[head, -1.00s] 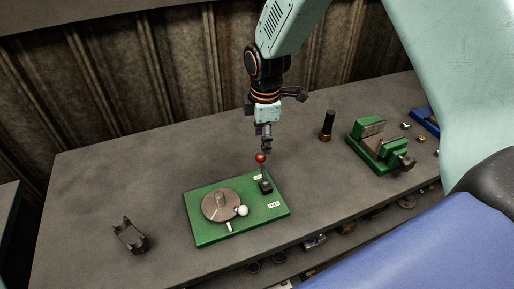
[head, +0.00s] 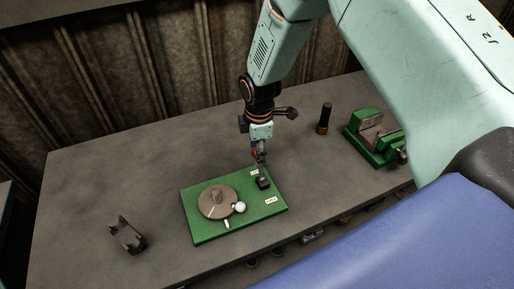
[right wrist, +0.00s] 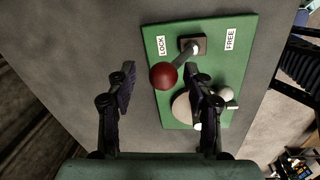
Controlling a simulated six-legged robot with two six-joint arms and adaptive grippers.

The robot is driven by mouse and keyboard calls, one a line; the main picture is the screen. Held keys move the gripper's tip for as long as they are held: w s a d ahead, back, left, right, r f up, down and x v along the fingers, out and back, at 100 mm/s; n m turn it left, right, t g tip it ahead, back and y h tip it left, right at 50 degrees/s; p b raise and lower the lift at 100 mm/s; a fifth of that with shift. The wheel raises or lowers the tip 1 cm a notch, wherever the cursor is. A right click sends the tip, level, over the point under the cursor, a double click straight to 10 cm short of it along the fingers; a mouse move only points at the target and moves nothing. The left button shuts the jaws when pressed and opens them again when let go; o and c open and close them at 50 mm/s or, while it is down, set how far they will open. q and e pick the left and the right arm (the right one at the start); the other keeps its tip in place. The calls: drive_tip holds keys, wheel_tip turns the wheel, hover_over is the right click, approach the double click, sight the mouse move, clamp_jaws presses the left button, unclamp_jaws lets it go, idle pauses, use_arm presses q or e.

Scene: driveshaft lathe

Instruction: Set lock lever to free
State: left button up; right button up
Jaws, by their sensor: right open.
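The lock lever has a red ball knob (right wrist: 163,75) on a metal rod rising from a dark square base (right wrist: 192,46) on a green plate (head: 205,232). The rod leans toward the LOCK label (right wrist: 161,46), away from the FREE label (right wrist: 230,39). My right gripper (right wrist: 159,72) is open, its two fingers on either side of the knob in the right wrist view, the knob nearer the right-hand finger. Contact cannot be told. In the head view my right gripper (head: 260,153) is over the lever and partly hides the knob. My left gripper is not in view.
A round brown dial (head: 216,203) with a white knob (head: 240,207) sits on the plate beside the lever. A green vise (head: 374,140) and a dark cylinder (head: 325,118) stand to the right. A dark bracket (head: 127,235) lies left. The grey bench between is clear.

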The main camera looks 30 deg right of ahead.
drive_tip(key=shift+s+a+r, duration=0.15)
drive_tip(key=shift+s+r, duration=0.1)
drive_tip(key=shift+s, duration=0.15)
drive_tip(key=shift+c, duration=1.4)
drive_tip(key=shift+w+f, duration=0.2)
drive_tip(key=shift+w, duration=0.1)
drive_tip(key=c, duration=0.6)
drive_tip(key=shift+s+r, duration=0.1)
clamp_jaws()
